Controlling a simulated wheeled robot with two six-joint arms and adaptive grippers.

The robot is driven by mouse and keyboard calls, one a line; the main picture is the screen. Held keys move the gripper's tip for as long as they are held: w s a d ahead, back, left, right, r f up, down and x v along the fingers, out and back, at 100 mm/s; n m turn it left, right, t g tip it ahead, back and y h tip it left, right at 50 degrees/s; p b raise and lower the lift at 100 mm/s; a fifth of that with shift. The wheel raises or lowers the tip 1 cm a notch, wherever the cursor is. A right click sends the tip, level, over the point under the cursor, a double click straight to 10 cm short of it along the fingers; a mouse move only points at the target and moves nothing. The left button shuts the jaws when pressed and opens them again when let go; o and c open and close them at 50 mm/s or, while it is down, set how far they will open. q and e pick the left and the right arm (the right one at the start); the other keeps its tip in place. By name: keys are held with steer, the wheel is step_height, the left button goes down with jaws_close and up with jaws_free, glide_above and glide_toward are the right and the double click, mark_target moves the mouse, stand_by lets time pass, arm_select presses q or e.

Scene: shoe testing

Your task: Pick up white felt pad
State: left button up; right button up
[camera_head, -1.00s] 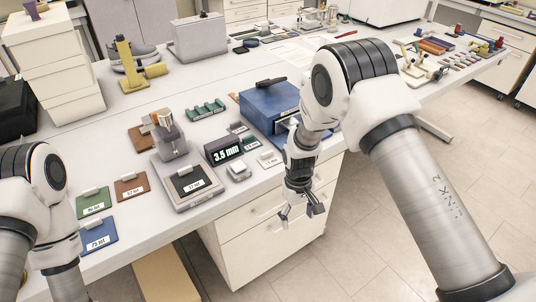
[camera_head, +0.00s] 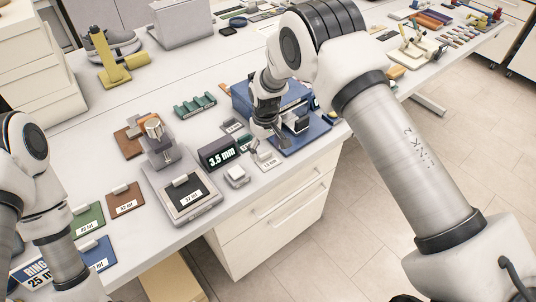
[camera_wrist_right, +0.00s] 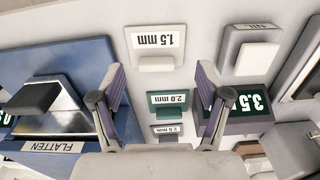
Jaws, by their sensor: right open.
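A white pad marked 1.5 mm (camera_head: 267,162), with a white grip block on it, lies on the table right of the 3.5 mm display. It shows in the right wrist view (camera_wrist_right: 145,42), near the top middle. I take it for the white felt pad. My right gripper (camera_head: 270,142) is open and empty, just above and behind the pad in the head view. In the right wrist view, the open fingers (camera_wrist_right: 161,78) stand either side of the pad's grip block, apart from it; their height above it cannot be told. My left arm is at the lower left; its fingers do not show.
A green 2.0 mm pad (camera_wrist_right: 172,104) lies beside the white pad. The 3.5 mm display (camera_head: 218,152) and a small white block (camera_head: 236,175) are to its left. The blue flatten device (camera_head: 312,135) stands close to its right. A tester (camera_head: 184,200) is further left.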

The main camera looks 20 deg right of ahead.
mark_target(264, 150)
steer(key=w+f, duration=0.1)
steer(key=f, duration=0.2)
steer(key=shift+w, duration=0.4)
steer(key=shift+w+f, duration=0.2)
steer(key=shift+w, duration=0.05)
steer(key=shift+s+r, duration=0.5)
steer(key=shift+s, duration=0.1)
steer(key=c, duration=0.8)
arm_select(q)
steer(key=shift+w+r, duration=0.1)
steer(key=shift+w, duration=0.6)
arm_select(e)
steer(key=shift+w+f, duration=0.15)
steer(key=shift+w, duration=0.1)
